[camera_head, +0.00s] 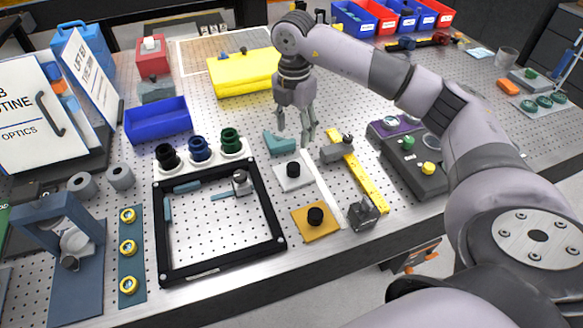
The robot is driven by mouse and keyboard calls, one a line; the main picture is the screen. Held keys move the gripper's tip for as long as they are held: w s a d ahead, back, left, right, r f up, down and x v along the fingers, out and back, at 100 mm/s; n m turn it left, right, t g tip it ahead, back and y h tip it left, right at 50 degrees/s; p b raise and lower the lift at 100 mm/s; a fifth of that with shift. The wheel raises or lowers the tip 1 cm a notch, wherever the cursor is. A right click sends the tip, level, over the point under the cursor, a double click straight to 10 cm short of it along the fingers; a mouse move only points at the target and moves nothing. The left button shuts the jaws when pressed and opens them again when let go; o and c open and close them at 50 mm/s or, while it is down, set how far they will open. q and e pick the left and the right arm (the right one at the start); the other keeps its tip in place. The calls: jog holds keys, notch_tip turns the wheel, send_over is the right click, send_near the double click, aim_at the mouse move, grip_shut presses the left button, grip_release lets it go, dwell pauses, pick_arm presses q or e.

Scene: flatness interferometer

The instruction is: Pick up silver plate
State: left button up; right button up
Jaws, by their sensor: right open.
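The silver plate (294,181) lies flat on the perforated bench top, a light square with a black knob (293,169) standing on it. A gold plate (312,232) with a similar black knob lies nearer the front edge. My right gripper (294,136) points down, open and empty. In the picture its fingertips are just above the silver plate, near a teal angled block (281,142), apart from the plate's knob. How high the fingertips are above the bench is hard to tell. My left gripper does not show.
A black square frame (164,240) lies left of the plates. Dark, blue and green knobs stand on a white holder (202,162) behind it. A yellow bar (367,185) with grey blocks and a dark control box (414,172) are to the right. A blue bin (157,121) stands at left.

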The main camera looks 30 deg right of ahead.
jog(key=p, duration=0.2)
send_over(293, 166)
jog(key=f, duration=0.5)
jog(key=shift+d+f, duration=0.15)
jog(key=shift+d, duration=0.05)
notch_tip(293, 166, down, 3)
jog(key=shift+a+r+p, duration=0.1)
jog(key=shift+p, duration=0.3)
notch_tip(293, 166, down, 4)
jog(key=shift+a+r+p, duration=0.15)
jog(key=shift+r+p, duration=0.05)
jog(key=shift+p, duration=0.7)
jog(key=shift+f, duration=0.45)
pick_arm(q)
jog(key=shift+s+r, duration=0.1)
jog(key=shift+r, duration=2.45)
pick_arm(e)
grip_shut()
